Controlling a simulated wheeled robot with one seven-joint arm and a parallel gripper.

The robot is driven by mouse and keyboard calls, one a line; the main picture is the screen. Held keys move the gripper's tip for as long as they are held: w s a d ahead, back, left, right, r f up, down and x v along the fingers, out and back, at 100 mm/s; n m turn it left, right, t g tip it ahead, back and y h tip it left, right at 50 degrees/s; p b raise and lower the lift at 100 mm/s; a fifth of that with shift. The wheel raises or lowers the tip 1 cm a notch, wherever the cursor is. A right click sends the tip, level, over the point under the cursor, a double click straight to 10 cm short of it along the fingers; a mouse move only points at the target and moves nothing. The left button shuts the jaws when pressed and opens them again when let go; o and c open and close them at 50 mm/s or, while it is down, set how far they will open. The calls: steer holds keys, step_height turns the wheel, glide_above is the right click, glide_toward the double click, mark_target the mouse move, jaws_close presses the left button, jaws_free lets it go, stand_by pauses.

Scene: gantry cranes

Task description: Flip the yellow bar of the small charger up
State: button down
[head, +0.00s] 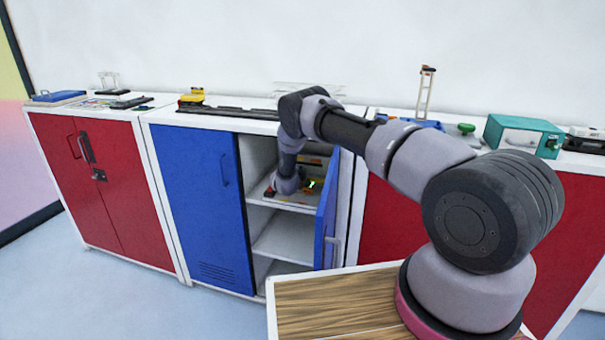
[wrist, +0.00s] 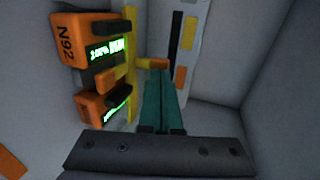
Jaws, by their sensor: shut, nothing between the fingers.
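The small charger (wrist: 100,80) is in the left half of the wrist view, with orange blocks, one marked N92, and green lit displays. A yellow bar (wrist: 131,45) runs along its right side, and a short yellow-orange piece (wrist: 152,63) sticks out to the right at my fingertips. My gripper (wrist: 157,75) has teal fingers shut together with nothing between them. Its tips are at or very near that piece; I cannot tell if they touch. In the head view, the charger (head: 314,184) is partly hidden behind my arm on the upper shelf.
The blue cabinet's right door (head: 326,215) stands open beside my arm, and its left door (head: 195,205) is shut. Shelf walls close in around the gripper. A white panel (wrist: 188,40) with black, yellow and orange strips is right of the fingers. Several items line the cabinet tops.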

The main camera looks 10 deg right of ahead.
steer(key=shift+w+d+r+g+y, duration=0.2)
steer(key=shift+w+r+g+y, duration=0.15)
steer(key=shift+g, duration=0.45)
steer(key=shift+w+d+r, duration=0.25)
steer(key=shift+w+d, duration=0.05)
steer(key=shift+w, duration=0.35)
steer(key=shift+w+d+r, duration=0.1)
steer(key=shift+w+d, duration=0.15)
steer(key=shift+w, duration=0.25)
steer(key=shift+w+d, duration=0.2)
steer(key=shift+w, duration=0.3)
steer(key=shift+r, duration=0.15)
steer(key=shift+r, duration=0.65)
